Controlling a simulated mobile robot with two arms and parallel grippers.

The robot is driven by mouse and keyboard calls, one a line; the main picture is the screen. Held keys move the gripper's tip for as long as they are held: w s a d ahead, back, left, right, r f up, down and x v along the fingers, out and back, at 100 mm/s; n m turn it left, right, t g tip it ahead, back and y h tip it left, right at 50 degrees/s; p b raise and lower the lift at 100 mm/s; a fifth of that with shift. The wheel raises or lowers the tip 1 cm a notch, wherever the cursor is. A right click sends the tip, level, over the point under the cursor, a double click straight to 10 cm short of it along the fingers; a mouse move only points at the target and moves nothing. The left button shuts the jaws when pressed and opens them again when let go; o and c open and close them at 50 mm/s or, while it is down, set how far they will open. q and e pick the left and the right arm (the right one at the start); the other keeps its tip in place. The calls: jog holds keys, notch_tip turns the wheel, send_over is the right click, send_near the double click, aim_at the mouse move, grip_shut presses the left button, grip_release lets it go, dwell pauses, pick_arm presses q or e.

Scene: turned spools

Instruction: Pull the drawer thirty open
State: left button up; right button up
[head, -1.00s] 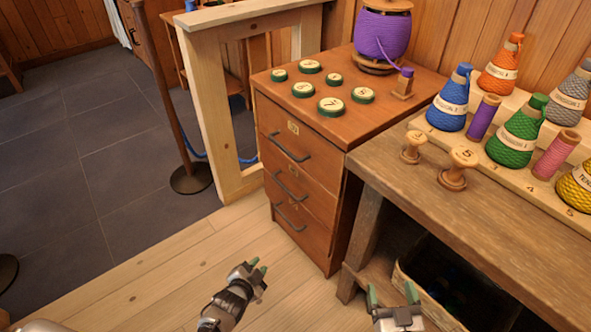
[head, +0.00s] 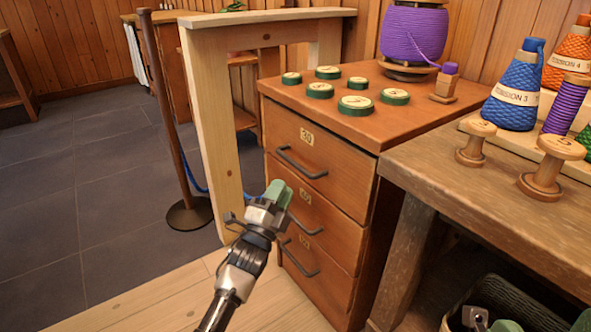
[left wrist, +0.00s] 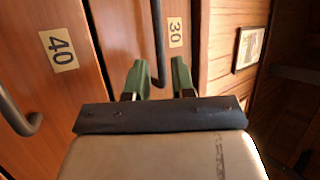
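Drawer thirty is the top drawer (head: 318,155) of a brown wooden cabinet. It is shut, with a "30" plate and a dark bar handle (head: 302,163). My left gripper (head: 278,192) is in front of the cabinet, just below that handle in the head view. In the left wrist view its two green fingers (left wrist: 158,80) are apart and empty. The end of the drawer thirty handle (left wrist: 158,35) shows between them, ahead of the tips. Parts of what seems to be my right gripper (head: 503,325) show at the bottom right edge, mostly cut off.
Drawer forty (left wrist: 60,50), below thirty, is shut, as is the lowest drawer. Green-rimmed discs and a purple spool (head: 412,35) stand on the cabinet. A workbench (head: 440,175) with spools adjoins at right. A wooden frame (head: 222,130) and a rope post stand left.

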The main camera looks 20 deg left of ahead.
aim_at(294, 161)
pick_arm(q)
jog(key=b+x, duration=0.2)
jog(key=x, duration=0.6)
jog(key=shift+f, duration=0.1)
grip_shut()
